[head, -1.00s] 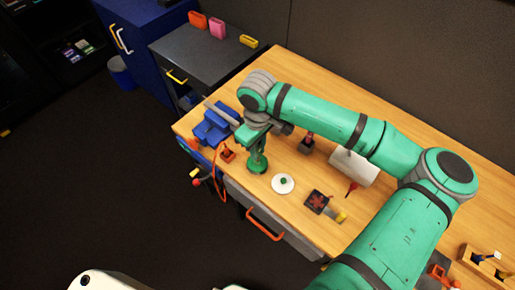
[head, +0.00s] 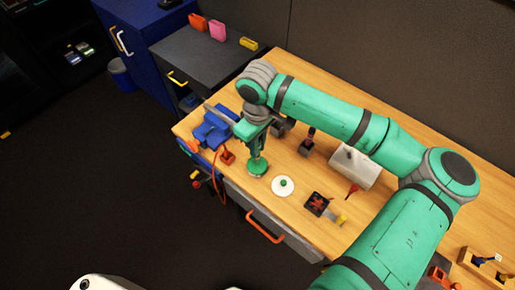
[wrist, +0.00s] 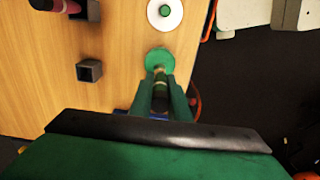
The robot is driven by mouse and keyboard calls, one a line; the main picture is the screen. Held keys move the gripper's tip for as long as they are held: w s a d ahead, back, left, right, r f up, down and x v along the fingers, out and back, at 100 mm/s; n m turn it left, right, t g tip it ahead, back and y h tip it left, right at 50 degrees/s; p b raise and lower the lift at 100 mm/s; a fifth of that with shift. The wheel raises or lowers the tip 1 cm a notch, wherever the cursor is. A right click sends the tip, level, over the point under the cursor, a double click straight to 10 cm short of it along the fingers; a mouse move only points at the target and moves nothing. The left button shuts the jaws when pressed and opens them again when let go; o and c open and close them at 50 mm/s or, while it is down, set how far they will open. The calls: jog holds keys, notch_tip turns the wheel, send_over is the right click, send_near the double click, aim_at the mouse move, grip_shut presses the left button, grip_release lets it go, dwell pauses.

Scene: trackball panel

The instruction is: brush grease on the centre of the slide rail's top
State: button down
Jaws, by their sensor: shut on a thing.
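My gripper (wrist: 161,92) points down and is shut on a slim, pale-and-dark thing, likely the brush (wrist: 160,88); its shape is mostly hidden by the fingers. Right at the fingertips is a round green piece, perhaps the grease pot (wrist: 158,59), also seen under my gripper in the head view (head: 258,168). I cannot tell whether the held thing touches it. A long grey bar, likely the slide rail (head: 223,113), lies at the blue vise (head: 211,130), left of my gripper in the head view.
A white disc with a green knob (head: 283,186) lies beside the green piece. A dark square block with a red top (head: 318,204), a dark holder (head: 306,147) and a white box (head: 354,168) stand to the right. An orange piece (head: 227,156) stands near the vise.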

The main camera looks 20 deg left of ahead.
jog(key=shift+r, duration=1.9)
